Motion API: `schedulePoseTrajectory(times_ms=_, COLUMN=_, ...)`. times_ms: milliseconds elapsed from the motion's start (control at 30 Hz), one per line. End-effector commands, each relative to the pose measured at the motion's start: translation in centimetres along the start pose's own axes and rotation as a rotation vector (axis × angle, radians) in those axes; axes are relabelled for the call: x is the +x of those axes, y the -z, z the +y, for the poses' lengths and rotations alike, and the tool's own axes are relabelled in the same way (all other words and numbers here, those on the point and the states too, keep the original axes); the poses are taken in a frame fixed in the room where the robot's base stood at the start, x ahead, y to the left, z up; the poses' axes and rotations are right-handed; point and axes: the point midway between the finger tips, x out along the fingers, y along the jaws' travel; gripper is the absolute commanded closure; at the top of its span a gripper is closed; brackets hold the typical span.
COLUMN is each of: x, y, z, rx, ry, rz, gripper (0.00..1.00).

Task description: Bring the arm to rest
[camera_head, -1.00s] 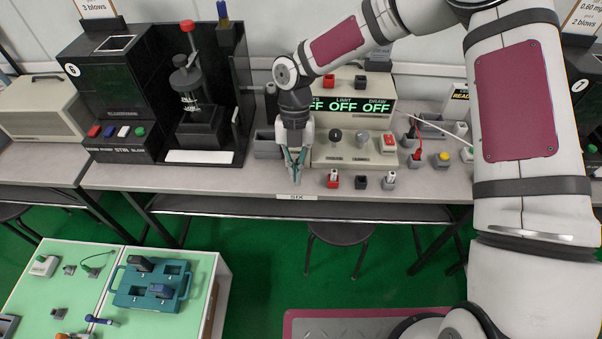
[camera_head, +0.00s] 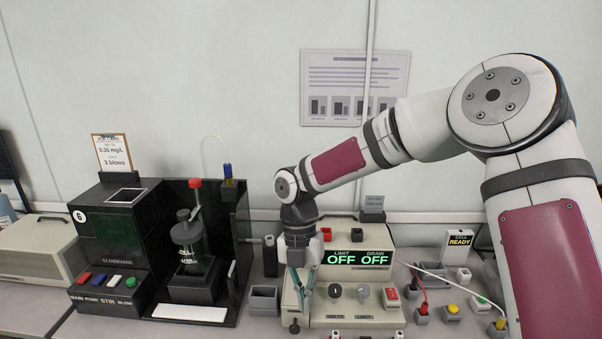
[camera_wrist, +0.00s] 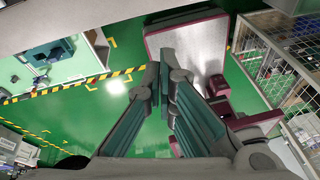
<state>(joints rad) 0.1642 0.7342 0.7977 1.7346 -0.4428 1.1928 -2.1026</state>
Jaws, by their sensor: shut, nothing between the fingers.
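My gripper (camera_head: 303,291) points down over the workbench in the head view, in front of the left part of the cream power unit (camera_head: 362,307). Its teal fingers also show in the wrist view (camera_wrist: 163,72), close together with nothing between them. My arm reaches in from the right, with its elbow high and its forearm sloping down to the left. The wrist view looks past the fingers to the green floor.
A black instrument (camera_head: 118,240) marked 6 and a stirring stand (camera_head: 188,245) are to the left. A grey open box (camera_head: 264,300) sits just left of my gripper. To the right are an emergency-coloured red switch (camera_head: 390,296), small plugs with cables and a READY sign (camera_head: 459,239).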

Motion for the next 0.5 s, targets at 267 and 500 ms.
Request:
schedulePoseTrajectory(times_ms=267, x=-5.7, y=3.6, z=-7.5, rx=0.608, ry=0.026, rz=-0.173, gripper=1.00)
schedulePoseTrajectory(times_ms=500, x=-9.6, y=7.7, z=-13.7, rx=1.163, ry=-0.077, rz=-0.284, gripper=1.00)
